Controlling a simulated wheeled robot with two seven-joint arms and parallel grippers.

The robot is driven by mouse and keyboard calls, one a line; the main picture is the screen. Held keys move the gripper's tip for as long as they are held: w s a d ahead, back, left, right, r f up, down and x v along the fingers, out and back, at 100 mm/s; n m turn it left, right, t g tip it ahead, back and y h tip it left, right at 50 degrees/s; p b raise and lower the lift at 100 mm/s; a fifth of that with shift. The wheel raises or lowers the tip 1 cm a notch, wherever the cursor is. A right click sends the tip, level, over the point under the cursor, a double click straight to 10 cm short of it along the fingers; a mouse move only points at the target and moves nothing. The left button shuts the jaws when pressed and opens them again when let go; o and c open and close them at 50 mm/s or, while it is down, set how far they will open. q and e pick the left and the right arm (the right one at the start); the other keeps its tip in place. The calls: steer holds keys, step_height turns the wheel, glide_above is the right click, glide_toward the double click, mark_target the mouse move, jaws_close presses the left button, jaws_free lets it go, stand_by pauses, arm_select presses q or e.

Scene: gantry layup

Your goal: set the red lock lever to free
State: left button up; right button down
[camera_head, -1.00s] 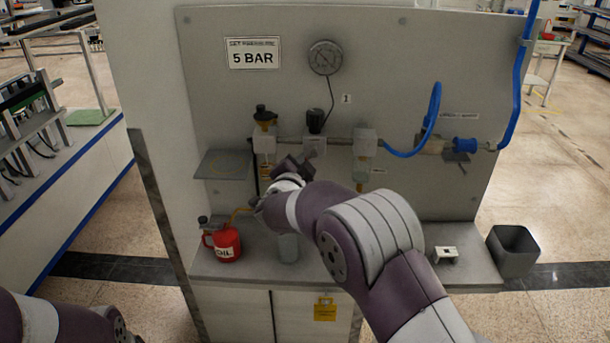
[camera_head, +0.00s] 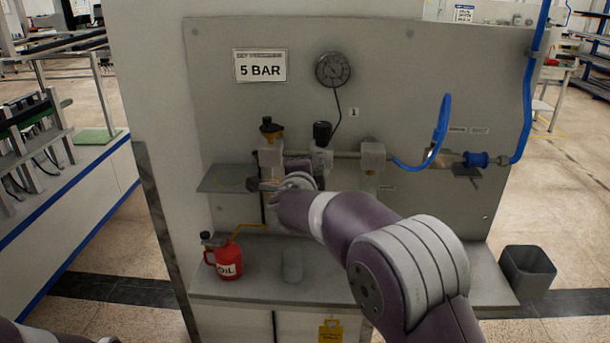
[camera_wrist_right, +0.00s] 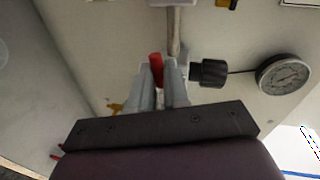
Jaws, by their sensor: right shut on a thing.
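In the right wrist view, a red lever (camera_wrist_right: 156,68) shows between the two grey fingers of my right gripper (camera_wrist_right: 161,82), which is shut on it. The lever is close to the black knob (camera_wrist_right: 208,73) of the air unit. In the head view my right gripper (camera_head: 268,184) is at the panel, just below the pipe and the units on it. Its wrist hides the lever there, so its setting cannot be read. My left gripper is out of view.
A pressure gauge (camera_head: 333,70) and a 5 BAR sign (camera_head: 260,66) are on the panel. A small shelf (camera_head: 226,178) is left of the gripper. A red oil can (camera_head: 226,260) and a clear cup (camera_head: 292,265) stand on the bench below. A grey bin (camera_head: 527,270) is at right.

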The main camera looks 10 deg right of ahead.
stand_by(0.4)
steer(key=c, duration=1.3)
jaws_free()
steer(key=shift+o, duration=1)
steer(key=shift+s+d, duration=0.1)
steer(key=b+v, duration=0.1)
steer(key=v, duration=1.1)
steer(key=shift+s+b, duration=0.35)
